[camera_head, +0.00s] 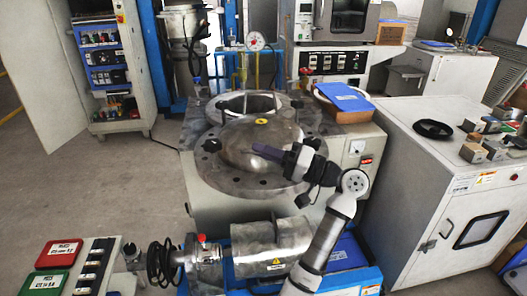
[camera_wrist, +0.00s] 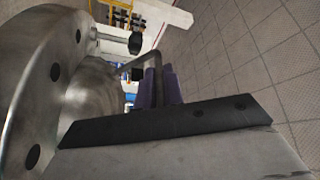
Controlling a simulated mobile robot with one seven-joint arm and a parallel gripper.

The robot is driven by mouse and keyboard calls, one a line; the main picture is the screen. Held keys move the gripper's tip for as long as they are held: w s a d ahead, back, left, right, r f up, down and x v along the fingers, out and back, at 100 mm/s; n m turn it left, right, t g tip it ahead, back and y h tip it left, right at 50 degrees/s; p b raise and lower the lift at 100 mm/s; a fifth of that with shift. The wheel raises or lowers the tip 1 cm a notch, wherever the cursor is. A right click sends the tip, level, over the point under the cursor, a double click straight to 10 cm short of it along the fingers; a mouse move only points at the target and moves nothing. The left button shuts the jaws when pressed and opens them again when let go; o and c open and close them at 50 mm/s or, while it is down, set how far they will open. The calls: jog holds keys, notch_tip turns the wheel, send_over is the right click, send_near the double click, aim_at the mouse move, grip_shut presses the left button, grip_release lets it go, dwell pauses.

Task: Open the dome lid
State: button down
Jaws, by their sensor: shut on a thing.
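The dome lid (camera_head: 235,145) is a grey metal dome with a wide bolted flange and a yellow mark on top. It sits low in front of a round vessel opening (camera_head: 250,101), whose far rim and pale inside show behind it. My gripper (camera_head: 258,150) reaches in from the right across the dome's face. In the wrist view, its purple fingers (camera_wrist: 158,88) are shut on a thin dark handle bar (camera_wrist: 141,60) beside the lid's flange (camera_wrist: 35,75). The exact contact is partly hidden. The lid's hinge is not clear.
A metal motor-like cylinder (camera_head: 272,246) lies in front of the vessel, close to my arm. A white cabinet (camera_head: 425,190) with small blocks stands at right. A blue folder (camera_head: 345,97) lies right of the vessel. Open floor (camera_head: 110,185) is at left.

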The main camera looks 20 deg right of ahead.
jog(key=c, duration=1.5)
grip_release()
jog(key=shift+d+r, duration=0.1)
jog(key=b+v, duration=0.1)
jog(key=v, duration=1.2)
jog(key=shift+s+d, duration=0.2)
jog(key=shift+d, duration=0.1)
